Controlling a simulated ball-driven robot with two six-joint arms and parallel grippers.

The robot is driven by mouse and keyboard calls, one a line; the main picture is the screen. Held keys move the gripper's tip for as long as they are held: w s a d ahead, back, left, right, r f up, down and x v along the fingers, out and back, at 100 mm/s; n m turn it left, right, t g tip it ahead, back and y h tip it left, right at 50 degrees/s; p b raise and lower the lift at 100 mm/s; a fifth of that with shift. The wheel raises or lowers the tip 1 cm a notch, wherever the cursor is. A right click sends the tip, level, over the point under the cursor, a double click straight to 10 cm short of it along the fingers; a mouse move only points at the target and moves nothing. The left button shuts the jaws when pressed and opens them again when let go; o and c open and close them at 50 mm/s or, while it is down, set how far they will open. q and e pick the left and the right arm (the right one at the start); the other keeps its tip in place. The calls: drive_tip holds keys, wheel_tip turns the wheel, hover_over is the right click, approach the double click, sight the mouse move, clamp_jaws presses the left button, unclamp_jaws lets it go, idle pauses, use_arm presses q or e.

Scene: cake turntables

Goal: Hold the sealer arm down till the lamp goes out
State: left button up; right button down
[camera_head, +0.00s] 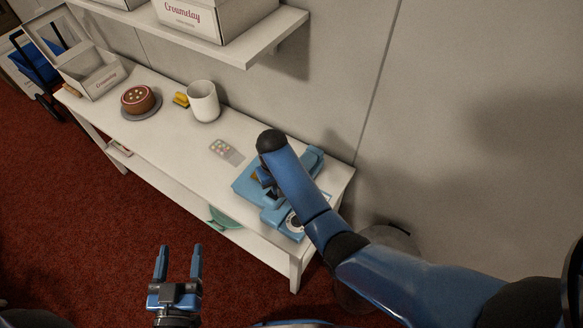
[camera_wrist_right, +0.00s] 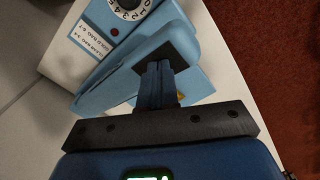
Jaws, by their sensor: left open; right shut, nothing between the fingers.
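The light-blue sealer (camera_head: 243,187) sits at the table's right end, partly hidden by my right arm. In the right wrist view its sealer arm (camera_wrist_right: 186,42) bears a dark pad (camera_wrist_right: 150,58). A numbered dial (camera_wrist_right: 128,8), a printed label and a small dark-red lamp (camera_wrist_right: 115,32) are beside it; I cannot tell whether the lamp is lit. My right gripper (camera_wrist_right: 157,68) is shut and empty, its fingertips at the pad; the picture does not settle contact. My left gripper (camera_head: 180,250) is open and empty, in front of the table over the red floor.
On the white table (camera_head: 165,135) stand a cake (camera_head: 138,99) on a turntable, a yellow object (camera_head: 181,99), a white pot (camera_head: 203,101), a grey card with dots (camera_head: 226,151) and an open box (camera_head: 97,78). A shelf with boxes overhangs the back. A bin stands right of the table.

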sight(274, 197)
drive_tip(key=shift+s+a+f+b, duration=0.15)
drive_tip(key=shift+f+b, duration=0.25)
drive_tip(key=shift+f, duration=0.45)
drive_tip(key=shift+s+a+f+b, duration=0.15)
drive_tip(key=shift+f+b, duration=0.25)
drive_tip(key=shift+f, duration=0.55)
drive_tip(key=shift+s+f+b, duration=0.15)
drive_tip(key=shift+f+b, duration=0.5)
drive_tip(key=shift+f, duration=0.3)
drive_tip(key=shift+r, duration=0.15)
idle(1.8)
wheel_tip(274, 197, up, 6)
drive_tip(key=p, duration=0.5)
drive_tip(key=shift+p, duration=0.4)
drive_tip(key=shift+r+p, duration=0.5)
drive_tip(key=shift+r, duration=0.45)
wheel_tip(274, 197, up, 8)
